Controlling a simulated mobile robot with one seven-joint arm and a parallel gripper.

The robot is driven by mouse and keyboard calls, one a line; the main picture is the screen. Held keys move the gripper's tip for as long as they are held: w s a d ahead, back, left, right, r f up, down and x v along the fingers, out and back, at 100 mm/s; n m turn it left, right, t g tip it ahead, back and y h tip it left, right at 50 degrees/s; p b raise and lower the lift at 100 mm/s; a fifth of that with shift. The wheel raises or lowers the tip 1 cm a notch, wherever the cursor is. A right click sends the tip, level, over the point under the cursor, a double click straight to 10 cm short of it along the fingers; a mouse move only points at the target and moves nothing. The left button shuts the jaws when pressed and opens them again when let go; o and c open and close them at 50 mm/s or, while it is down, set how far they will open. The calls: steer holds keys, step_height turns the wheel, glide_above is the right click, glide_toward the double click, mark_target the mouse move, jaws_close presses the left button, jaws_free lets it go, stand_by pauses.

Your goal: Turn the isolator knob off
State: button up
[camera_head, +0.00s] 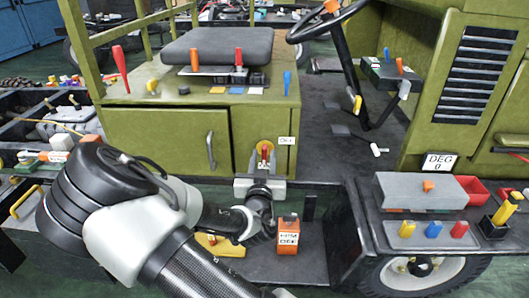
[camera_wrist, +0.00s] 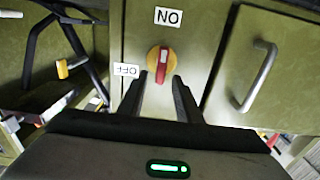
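The isolator knob (camera_wrist: 161,61) is a yellow disc with a red handle on the green cabinet front; it also shows in the head view (camera_head: 264,150). In the wrist view, which is turned upside down, the handle lies upright, in line with the ON label (camera_wrist: 168,16). The OFF label (camera_wrist: 126,70) is to the knob's left there. My gripper (camera_wrist: 163,79) is open, its two fingers pointing at the knob, with the tips by its near edge on either side of the handle. I cannot tell whether they touch it. In the head view my gripper (camera_head: 264,173) hides the panel below the knob.
A cabinet door with a handle (camera_head: 211,150) is left of the knob in the head view. An orange box (camera_head: 288,236) stands on the dark ledge below my gripper. The seat (camera_head: 218,46) and several coloured levers are above. The steering wheel (camera_head: 328,20) is to the right.

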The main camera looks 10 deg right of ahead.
mark_target(264, 152)
steer(key=shift+x, duration=2.1)
jaws_close()
